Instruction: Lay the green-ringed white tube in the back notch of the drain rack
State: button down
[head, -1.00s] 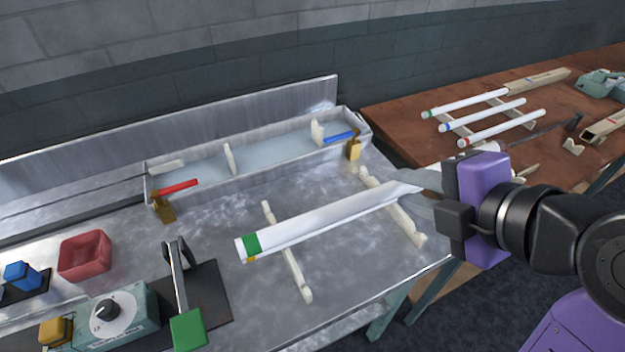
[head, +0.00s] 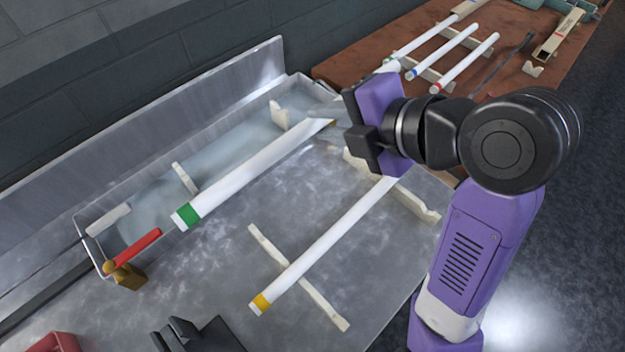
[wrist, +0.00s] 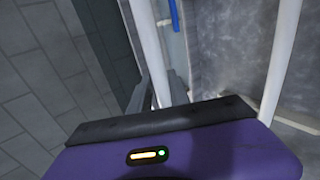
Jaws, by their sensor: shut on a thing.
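The green-ringed white tube (head: 255,170) is held near its far end by my gripper (head: 332,118), green ring toward the near left. It hangs over the long trough's front edge, behind the rack. In the wrist view the tube (wrist: 147,45) runs between the fingers (wrist: 158,92), which are shut on it. The drain rack appears to be the two cream notched rails on the metal bench, a near rail (head: 320,303) and a far rail (head: 415,206) partly behind my arm. A yellow-ringed white tube (head: 325,240) lies across both rails toward their front; their back parts look empty.
The metal trough (head: 90,222) with cream dividers lies along the back wall. A red-handled brass valve (head: 130,275) stands at its near end. Green-, blue- (head: 440,52) and red-ringed tubes lie on another rack on the brown table (head: 340,70). A red bin (head: 55,343) is at lower left.

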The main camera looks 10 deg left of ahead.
notch_tip(320, 180, down, 17)
jog(key=shift+f, duration=0.1)
dwell(0.3)
jog(key=shift+f, duration=0.1)
jog(key=shift+f+b, duration=0.5)
jog(key=c, duration=1.2)
grip_release()
jog(key=shift+c, duration=0.2)
jog(key=shift+r, duration=0.15)
